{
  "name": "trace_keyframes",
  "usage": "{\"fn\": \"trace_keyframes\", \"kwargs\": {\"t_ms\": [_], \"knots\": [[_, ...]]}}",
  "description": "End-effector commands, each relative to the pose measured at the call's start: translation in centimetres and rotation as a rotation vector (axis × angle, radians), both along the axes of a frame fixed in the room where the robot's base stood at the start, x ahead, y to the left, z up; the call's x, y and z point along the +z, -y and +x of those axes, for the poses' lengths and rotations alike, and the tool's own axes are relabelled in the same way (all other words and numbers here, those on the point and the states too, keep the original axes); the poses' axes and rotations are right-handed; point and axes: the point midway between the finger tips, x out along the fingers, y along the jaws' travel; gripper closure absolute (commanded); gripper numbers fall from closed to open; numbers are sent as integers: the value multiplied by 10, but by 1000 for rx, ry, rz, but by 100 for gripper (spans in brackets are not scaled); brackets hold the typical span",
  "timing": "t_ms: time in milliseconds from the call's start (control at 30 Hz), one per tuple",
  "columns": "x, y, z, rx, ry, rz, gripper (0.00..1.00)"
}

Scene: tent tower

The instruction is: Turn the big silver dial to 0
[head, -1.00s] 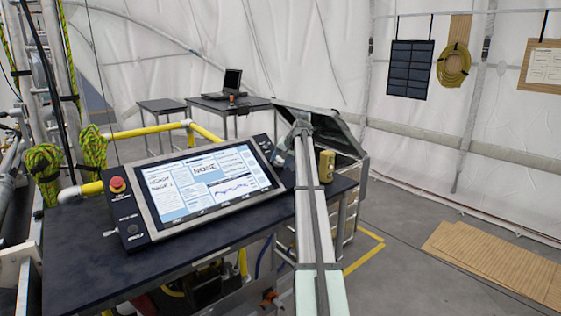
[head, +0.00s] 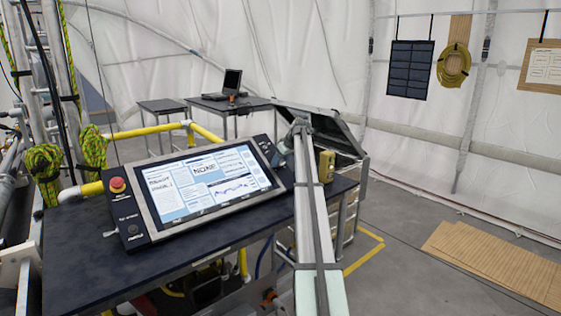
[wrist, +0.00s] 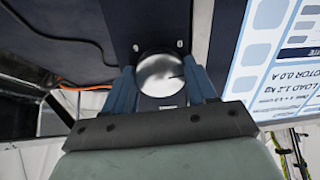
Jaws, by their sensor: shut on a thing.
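The big silver dial (wrist: 160,70) shows in the wrist view as a round, shiny knob on a dark panel, with a short dark mark near its right side. My gripper (wrist: 160,84) has its two blue fingers on either side of the dial and is shut on it. In the head view my gripper (head: 286,146) is at the right end of the console (head: 140,222), and the dial is hidden there. I cannot read any number beside the dial.
The console's lit screen (head: 205,182) lies just left of my gripper. A red emergency button (head: 117,184) is at its left end. A yellow device (head: 326,164) stands right of my arm. An open-lidded case (head: 335,135) is behind.

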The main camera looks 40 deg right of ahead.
Motion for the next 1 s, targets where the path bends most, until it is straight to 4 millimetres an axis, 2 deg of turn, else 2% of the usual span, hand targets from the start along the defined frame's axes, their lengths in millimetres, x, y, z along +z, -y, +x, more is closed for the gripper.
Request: {"fn": "trace_keyframes", "kwargs": {"t_ms": [500, 1000], "knots": [[1, -1, 1, 378, 0, -265, 74], [1, -1, 1, 560, 0, -392, 74]]}}
